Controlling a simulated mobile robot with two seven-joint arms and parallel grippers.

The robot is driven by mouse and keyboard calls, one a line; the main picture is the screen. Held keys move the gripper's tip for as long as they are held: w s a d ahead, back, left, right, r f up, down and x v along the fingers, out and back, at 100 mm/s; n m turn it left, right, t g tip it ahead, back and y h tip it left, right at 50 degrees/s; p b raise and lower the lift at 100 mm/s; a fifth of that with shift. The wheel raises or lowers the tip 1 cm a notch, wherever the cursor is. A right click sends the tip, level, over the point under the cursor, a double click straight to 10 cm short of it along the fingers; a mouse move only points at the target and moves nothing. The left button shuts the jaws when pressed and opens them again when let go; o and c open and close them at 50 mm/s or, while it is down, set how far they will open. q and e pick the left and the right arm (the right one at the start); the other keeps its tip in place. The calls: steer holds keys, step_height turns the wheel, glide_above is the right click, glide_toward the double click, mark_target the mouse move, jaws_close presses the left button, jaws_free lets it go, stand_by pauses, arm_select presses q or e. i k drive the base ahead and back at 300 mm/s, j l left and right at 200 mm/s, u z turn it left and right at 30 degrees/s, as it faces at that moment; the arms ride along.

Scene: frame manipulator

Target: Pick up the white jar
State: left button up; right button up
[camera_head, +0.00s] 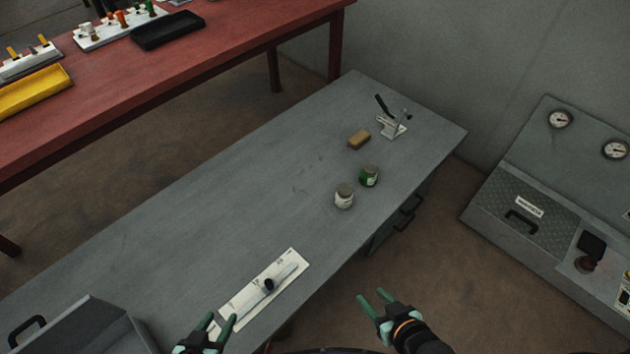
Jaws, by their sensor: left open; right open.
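The white jar (344,199) stands upright on the grey table (200,215), near its front edge right of the middle. It has a grey-brown lid. A green jar (369,177) stands just behind it to the right. My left gripper (220,326) is open and empty at the bottom of the view, near the table's front edge and well to the left of the jar. My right gripper (375,303) is open and empty over the floor in front of the table, below and slightly right of the jar. Neither gripper touches it.
A tan block (359,139) and a small lever device (391,125) stand at the table's far end. A white plate with a tool (262,292) lies front left, beside a grey box (85,330). A gauge cabinet (540,190) stands right. The table's middle is clear.

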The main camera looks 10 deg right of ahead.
mark_target(344, 194)
steer(key=z, duration=0.55)
steer(key=i+l+u, duration=0.1)
steer(key=u, duration=0.4)
steer(key=l+u, duration=0.2)
steer(key=u, duration=0.25)
steer(key=l+u, duration=0.2)
steer(key=u, duration=0.3)
steer(key=l+u, duration=0.25)
steer(key=l, duration=0.2)
steer(key=k+l+u, duration=0.1)
steer(key=l+u, duration=0.2)
steer(key=l, duration=0.15)
steer(key=k+l, duration=0.1)
steer(key=l, duration=0.2)
steer(key=l+u, duration=0.1)
steer(key=l, duration=0.2)
steer(key=k+l, duration=0.15)
steer(key=l, duration=0.15)
